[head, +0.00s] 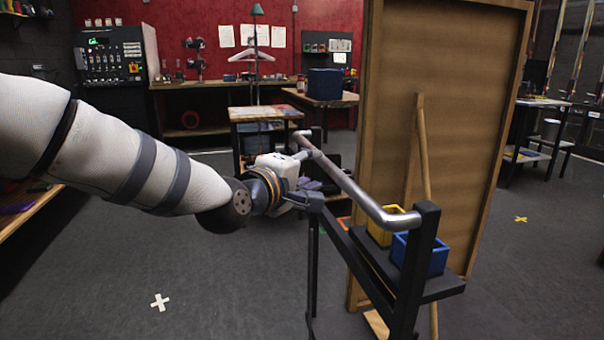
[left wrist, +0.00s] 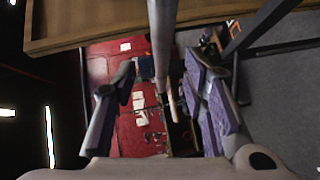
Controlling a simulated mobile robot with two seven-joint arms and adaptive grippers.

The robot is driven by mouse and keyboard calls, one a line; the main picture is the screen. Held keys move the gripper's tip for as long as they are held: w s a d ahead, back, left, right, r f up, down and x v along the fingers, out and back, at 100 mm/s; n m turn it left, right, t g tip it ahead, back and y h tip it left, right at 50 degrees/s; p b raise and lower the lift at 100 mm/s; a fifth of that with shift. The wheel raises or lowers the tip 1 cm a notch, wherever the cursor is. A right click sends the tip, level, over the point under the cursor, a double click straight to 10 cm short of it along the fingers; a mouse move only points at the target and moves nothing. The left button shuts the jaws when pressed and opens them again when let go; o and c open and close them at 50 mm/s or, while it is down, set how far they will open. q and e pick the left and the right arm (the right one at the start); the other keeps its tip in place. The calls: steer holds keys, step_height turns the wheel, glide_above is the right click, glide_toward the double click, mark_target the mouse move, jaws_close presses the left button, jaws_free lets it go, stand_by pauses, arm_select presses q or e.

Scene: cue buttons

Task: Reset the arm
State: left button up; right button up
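My left arm reaches in from the left in the head view. Its gripper (head: 308,186) is at the near side of a cart, beside a silver metal rail (head: 350,185). In the left wrist view the left gripper (left wrist: 160,82) is open, with its purple-padded fingers spread apart. A grey bar (left wrist: 162,35) runs between the fingers in that view, with gaps on both sides. In the head view the fingers are small and partly hidden by the gripper body. My right gripper shows in neither view.
The black cart (head: 423,260) carries a yellow box (head: 381,236) and a blue box (head: 437,256). A tall wooden panel (head: 455,110) stands just behind it. A small table (head: 262,115) and a workbench are farther back.

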arm_select(q)
steer(key=v, duration=0.3)
steer(key=shift+s, duration=0.15)
steer(key=s+a+f+m+g+y+p, duration=0.2)
steer(key=s+a+f+g, duration=0.2)
steer(key=s+f, duration=0.8)
steer(key=s+a+f+m+g+y+p, duration=0.15)
steer(key=s+a+f+g, duration=0.45)
steer(key=f, duration=1.1)
steer(key=s+a+f+m+g+y+p, duration=0.1)
steer(key=s+a+m+g, duration=0.1)
steer(key=s, duration=1.1)
steer(key=s+a+f+m+g+y+p, duration=0.1)
steer(key=s+a, duration=0.4)
steer(key=s, duration=0.8)
steer(key=s+a+f+m+g+y+p, duration=0.2)
steer(key=s+a+m+g, duration=0.1)
steer(key=s, duration=1)
steer(key=shift+s+a+m+g+p, duration=0.25)
steer(key=shift+a+m+g+p, duration=0.2)
steer(key=shift+a, duration=0.3)
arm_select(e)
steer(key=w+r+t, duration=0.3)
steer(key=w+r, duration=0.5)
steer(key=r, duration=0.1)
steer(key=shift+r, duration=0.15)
